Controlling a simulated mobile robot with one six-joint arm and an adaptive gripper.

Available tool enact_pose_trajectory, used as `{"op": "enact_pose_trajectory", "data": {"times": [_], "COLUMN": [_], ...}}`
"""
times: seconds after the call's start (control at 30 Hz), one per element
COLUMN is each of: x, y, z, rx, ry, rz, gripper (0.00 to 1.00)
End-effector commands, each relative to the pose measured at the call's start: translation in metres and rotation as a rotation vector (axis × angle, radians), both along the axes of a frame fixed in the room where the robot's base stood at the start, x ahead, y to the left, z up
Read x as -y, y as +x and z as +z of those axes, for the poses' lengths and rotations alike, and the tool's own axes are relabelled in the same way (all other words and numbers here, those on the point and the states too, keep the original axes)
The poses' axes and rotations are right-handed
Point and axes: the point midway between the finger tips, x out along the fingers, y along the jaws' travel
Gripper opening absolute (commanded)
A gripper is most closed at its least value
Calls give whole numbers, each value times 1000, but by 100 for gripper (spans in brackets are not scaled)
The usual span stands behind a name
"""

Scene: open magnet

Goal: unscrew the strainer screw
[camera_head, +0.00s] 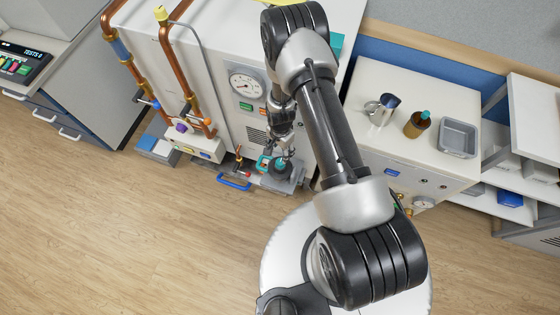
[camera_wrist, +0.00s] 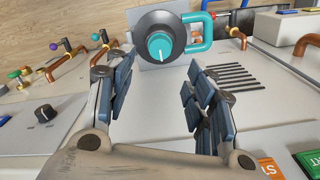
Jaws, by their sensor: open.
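A teal round knob with a white line (camera_wrist: 160,46), which looks like the strainer screw, sits in the middle of a dark grey round housing (camera_wrist: 140,24) in the wrist view. A teal loop handle (camera_wrist: 208,33) stands to its right. My gripper (camera_wrist: 155,76) is open and empty, with its two fingers on either side of the view and the knob beyond their tips, apart from them. In the head view my gripper (camera_head: 285,150) hangs just above the dark housing (camera_head: 284,175) low at the front of the white cabinet, and partly hides the knob.
The white cabinet (camera_head: 220,40) carries a gauge (camera_head: 246,85), and copper pipes (camera_head: 178,70) rise at its left. A blue handle (camera_head: 234,183) lies low left of the housing. A counter (camera_head: 430,90) with a jug and bottle stands right. The wooden floor (camera_head: 130,220) is clear.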

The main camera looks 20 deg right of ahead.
Motion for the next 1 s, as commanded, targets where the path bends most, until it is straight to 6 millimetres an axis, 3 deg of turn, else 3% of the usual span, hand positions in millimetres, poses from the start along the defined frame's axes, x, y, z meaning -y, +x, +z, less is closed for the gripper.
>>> {"op": "enact_pose_trajectory", "data": {"times": [0.03, 0.2, 0.4, 0.6, 0.87, 1.0], "x": [0, 0, 0, 0, 0, 0], "y": [-1, -1, -1, 0, 0, 0], "z": [-15, -51, -81, -93, -94, -94], "rx": [-2, -3, -1, 0, 0, 0], "ry": [0, 1, 0, 0, 0, 0], "rz": [0, 0, 0, 1, 1, 1], "gripper": [50, 50, 50, 50, 50, 42]}}
